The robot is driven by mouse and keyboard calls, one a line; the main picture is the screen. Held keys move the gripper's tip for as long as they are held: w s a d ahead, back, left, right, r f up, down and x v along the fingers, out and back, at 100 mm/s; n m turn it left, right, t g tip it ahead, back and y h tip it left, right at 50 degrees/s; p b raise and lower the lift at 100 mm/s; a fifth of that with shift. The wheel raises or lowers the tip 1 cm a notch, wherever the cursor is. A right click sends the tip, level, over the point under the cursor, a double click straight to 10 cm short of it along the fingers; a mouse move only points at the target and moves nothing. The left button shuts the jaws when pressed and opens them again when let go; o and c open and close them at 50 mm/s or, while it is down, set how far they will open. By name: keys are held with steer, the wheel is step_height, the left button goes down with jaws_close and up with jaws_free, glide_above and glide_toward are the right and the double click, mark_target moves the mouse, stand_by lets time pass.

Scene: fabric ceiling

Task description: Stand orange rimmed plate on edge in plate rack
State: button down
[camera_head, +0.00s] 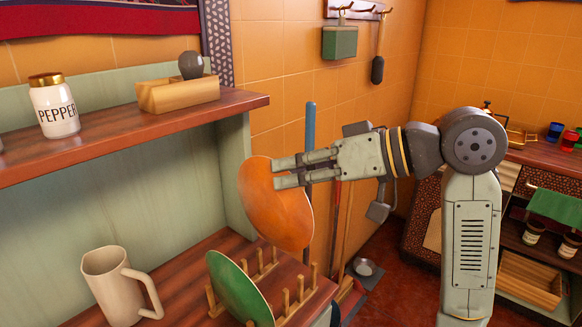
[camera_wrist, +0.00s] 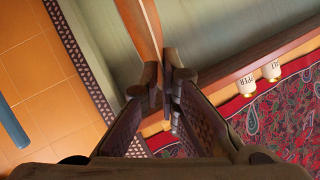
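The orange rimmed plate (camera_head: 275,215) is held up on edge, slightly tilted, above and behind the plate rack in the head view. My gripper (camera_head: 277,172) is shut on its upper edge from the right. In the wrist view the plate (camera_wrist: 150,35) shows nearly edge-on between my fingertips (camera_wrist: 155,88). The wooden plate rack (camera_head: 301,291) with upright pegs stands on the lower counter. A green plate (camera_head: 236,290) stands on edge in it, at its left part. The pegs to the right of the green plate hold nothing. The orange plate's lower edge looks clear of the pegs.
A beige mug (camera_head: 112,288) stands left of the rack. A green upright panel (camera_head: 234,175) stands left of the held plate. A blue-topped pole (camera_head: 310,135) is behind it.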

mark_target(285, 244)
steer(key=shift+f+b, duration=0.95)
steer(key=shift+f, duration=0.8)
steer(key=shift+p, duration=0.35)
steer(key=shift+f+b, duration=3.5)
steer(key=shift+f, duration=1.55)
steer(key=c, duration=1.7)
jaws_free()
steer(key=shift+d, duration=0.1)
steer(key=v, duration=1.2)
steer(key=shift+w, duration=0.15)
